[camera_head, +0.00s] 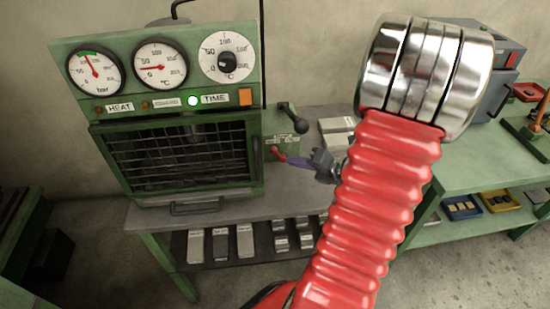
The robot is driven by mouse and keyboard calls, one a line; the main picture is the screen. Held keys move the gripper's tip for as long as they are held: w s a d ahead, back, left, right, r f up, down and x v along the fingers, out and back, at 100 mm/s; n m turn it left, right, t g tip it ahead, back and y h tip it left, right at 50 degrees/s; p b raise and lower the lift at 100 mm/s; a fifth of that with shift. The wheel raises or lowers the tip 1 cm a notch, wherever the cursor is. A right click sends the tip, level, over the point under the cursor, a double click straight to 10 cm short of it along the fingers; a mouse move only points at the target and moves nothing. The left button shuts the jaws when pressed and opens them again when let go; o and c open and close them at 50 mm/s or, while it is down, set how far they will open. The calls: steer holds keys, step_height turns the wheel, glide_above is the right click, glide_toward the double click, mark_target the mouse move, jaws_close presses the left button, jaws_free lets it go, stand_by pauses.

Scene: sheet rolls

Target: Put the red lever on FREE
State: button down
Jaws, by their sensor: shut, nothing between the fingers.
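The red lever (278,153) is small in the camera_head view, low on the green side panel just right of the oven-like machine's mesh door. A small pale label plate sits just above it; its words are too small to read, so I cannot tell which position the lever is in. My gripper (290,160) comes in from the right with its bluish fingers shut and empty. Its tips are at or very near the lever's lower right end; I cannot tell whether they touch.
A black-knobbed lever (293,119) stands above the red lever. The green machine (180,110) has dials and a lit green lamp by TIME. Grey blocks (245,241) lie on the shelf below. A green bench (470,180) stands right. My red arm hides the middle right.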

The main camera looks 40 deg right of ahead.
mark_target(278, 153)
steer(key=shift+w, duration=0.1)
steer(key=shift+x, duration=4.9)
